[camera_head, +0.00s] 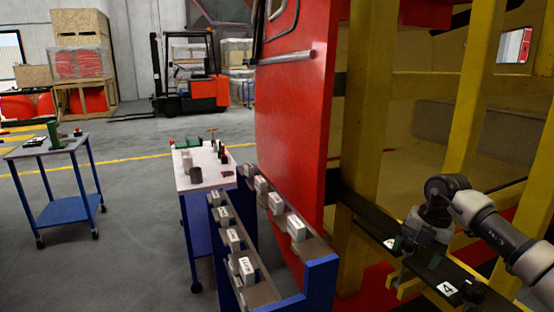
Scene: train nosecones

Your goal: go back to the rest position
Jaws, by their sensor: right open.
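My right arm comes in from the right edge. My right gripper (416,254) points down in front of the yellow frame, just above a dark ledge (455,273) with numbered white labels. Its jaws look apart, and I see nothing held between them. Whether the fingers touch the ledge is hard to tell. A white label marked 4 (447,288) lies on the ledge to the right of the gripper. My left gripper is not in view.
The yellow frame (366,110) stands close around my right arm, beside the red nosecone panel (290,110). A blue rack (318,280) with several labelled grey blocks stands in front. A white-topped cart (190,182) and a blue cart (65,212) stand left, with free floor between.

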